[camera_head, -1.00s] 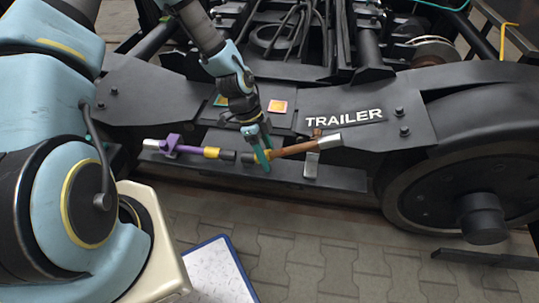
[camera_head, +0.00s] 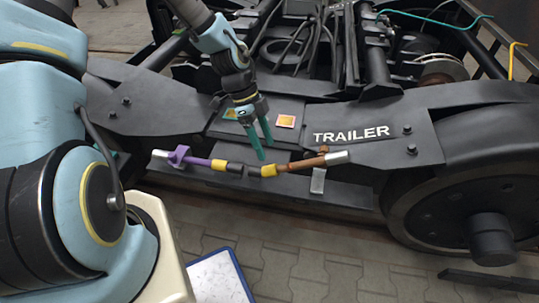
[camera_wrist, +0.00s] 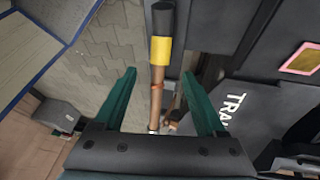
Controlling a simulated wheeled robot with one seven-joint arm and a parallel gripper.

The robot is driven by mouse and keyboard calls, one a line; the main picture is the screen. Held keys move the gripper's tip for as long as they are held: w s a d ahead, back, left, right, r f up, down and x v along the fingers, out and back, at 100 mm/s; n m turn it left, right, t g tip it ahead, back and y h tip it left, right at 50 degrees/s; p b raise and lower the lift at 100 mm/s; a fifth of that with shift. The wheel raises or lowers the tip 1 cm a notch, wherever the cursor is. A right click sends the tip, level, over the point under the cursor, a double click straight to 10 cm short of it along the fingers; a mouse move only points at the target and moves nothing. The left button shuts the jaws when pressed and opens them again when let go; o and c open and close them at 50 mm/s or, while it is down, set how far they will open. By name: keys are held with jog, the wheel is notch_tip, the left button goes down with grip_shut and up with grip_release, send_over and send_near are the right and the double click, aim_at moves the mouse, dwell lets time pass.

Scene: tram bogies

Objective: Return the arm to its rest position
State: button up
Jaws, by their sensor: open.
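My gripper (camera_head: 257,142) is open, its two green fingers pointing down just above the coupled rod on the bogie's side. No object is between the fingertips in the head view. In the wrist view my gripper (camera_wrist: 160,95) has its fingers spread, with the brown rod (camera_wrist: 158,85) and its yellow band running between and beyond them. In the head view the brown rod (camera_head: 299,163) lies at the right, meeting the purple rod (camera_head: 198,161) at black and yellow ends near the middle. Much of my arm shows at left and top.
The dark bogie frame with its TRAILER plate (camera_head: 352,134) stands behind. A large wheel (camera_head: 487,195) is at the right. A white board with a blue edge (camera_head: 217,279) lies low in front. Cables (camera_head: 280,50) lie on top of the frame.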

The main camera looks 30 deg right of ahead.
jog(key=shift+w+a+r, duration=0.15)
jog(key=shift+w+r, duration=0.1)
jog(key=shift+r, duration=0.3)
jog(key=w+a+r+n+t+y, duration=0.1)
jog(key=w+a+r+n+t, duration=0.1)
jog(key=a+r+n, duration=0.6)
jog(key=w+a+r+n+t, duration=0.2)
jog(key=a+r+n, duration=0.1)
jog(key=a+n, duration=0.75)
jog(key=w+a+r+n+t+y, duration=0.1)
jog(key=w+a+r+n+t, duration=0.1)
jog(key=a+r+n, duration=0.7)
notch_tip(320, 180, up, 10)
jog(key=a+m+p, duration=0.1)
jog(key=m+p, duration=0.1)
jog(key=p, duration=1.1)
jog(key=shift+s+a+f, duration=0.15)
jog(key=shift+s+a, duration=0.05)
jog(key=shift+a, duration=0.2)
